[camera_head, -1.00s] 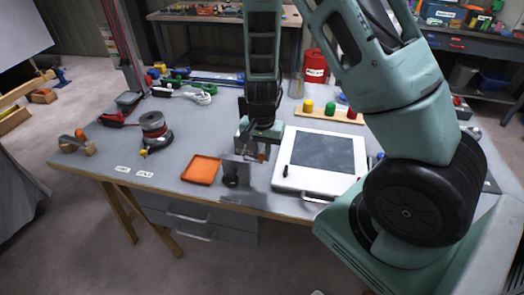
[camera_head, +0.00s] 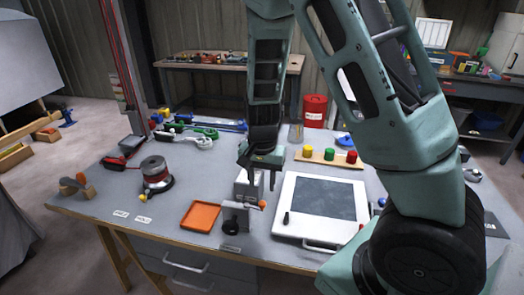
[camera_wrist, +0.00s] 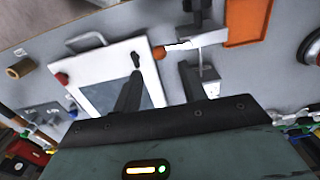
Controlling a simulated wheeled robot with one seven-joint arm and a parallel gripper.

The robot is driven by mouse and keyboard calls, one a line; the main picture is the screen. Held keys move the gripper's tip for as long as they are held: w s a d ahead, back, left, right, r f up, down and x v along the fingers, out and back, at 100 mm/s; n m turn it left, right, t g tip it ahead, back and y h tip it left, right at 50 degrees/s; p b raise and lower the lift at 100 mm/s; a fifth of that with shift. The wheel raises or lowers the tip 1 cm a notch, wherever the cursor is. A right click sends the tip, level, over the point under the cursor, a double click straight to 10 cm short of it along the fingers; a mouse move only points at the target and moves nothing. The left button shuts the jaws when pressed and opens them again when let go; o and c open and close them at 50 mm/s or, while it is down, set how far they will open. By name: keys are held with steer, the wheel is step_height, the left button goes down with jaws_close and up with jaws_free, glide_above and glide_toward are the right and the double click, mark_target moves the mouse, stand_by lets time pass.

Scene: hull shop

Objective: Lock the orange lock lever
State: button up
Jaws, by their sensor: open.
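The orange lock lever shows as an orange ball (camera_head: 262,204) on a short arm at a grey metal fixture (camera_head: 235,217) on the bench. In the wrist view the orange ball (camera_wrist: 158,52) sits at the end of a pale lever arm (camera_wrist: 182,45). My gripper (camera_head: 261,178) is above and just behind the fixture, pointing down. In the wrist view my gripper (camera_wrist: 160,72) has its two dark fingers spread, with nothing between them. The ball appears just past the fingertips, apart from them. The fixture's far side is partly hidden by the fingers.
An orange tray (camera_head: 200,217) lies left of the fixture, and a white framed panel (camera_head: 305,183) with a dark face lies close on its right. A board with coloured knobs (camera_head: 330,160) is behind. A cable reel (camera_head: 155,172) stands left. Bare bench shows around the tray.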

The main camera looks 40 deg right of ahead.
step_height(320, 180, up, 10)
steer(key=shift+r, duration=0.15)
steer(key=shift+a, duration=0.1)
stand_by(0.6)
